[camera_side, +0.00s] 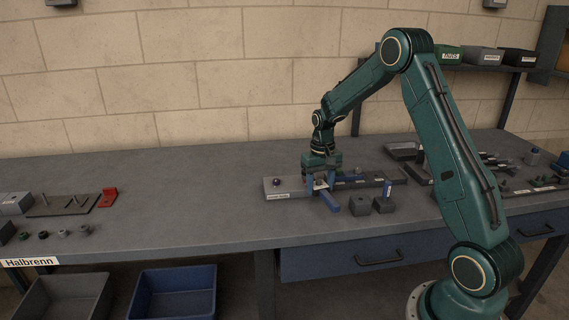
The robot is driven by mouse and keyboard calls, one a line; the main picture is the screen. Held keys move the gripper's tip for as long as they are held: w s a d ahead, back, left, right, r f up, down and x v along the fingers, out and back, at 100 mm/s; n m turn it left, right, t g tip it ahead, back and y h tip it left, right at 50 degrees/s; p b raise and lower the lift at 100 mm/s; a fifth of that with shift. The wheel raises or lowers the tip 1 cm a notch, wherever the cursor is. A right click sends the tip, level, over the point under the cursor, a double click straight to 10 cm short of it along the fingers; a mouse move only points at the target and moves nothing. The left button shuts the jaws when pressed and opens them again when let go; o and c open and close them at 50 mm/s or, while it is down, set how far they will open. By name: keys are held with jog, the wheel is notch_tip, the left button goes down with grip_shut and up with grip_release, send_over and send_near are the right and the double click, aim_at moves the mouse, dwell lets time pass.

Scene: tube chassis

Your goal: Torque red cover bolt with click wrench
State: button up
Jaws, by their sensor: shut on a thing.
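My gripper (320,187) is low over a long grey rail-like fixture (360,181) at the middle of the bench. Its blue fingers are closed on a small pale part (320,184), mostly hidden between them and too small to identify. A dark purple-topped knob or bolt head (276,182) stands on the fixture's left end. I cannot make out a red cover bolt or a click wrench with certainty. A red bracket-like piece (107,197) lies far left on the bench.
Blue and grey blocks (358,205) sit just in front of the fixture. Dark trays and tools (495,160) crowd the right side. Small parts lie at the far left. The bench between (190,200) is clear. Labelled bins (483,56) stand on a back-right shelf.

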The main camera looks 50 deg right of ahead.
jog(key=shift+f, duration=0.3)
jog(key=o, duration=1.6)
jog(key=shift+r, duration=0.1)
notch_tip(320, 180, up, 14)
jog(key=shift+f, duration=0.2)
jog(key=shift+c, duration=0.5)
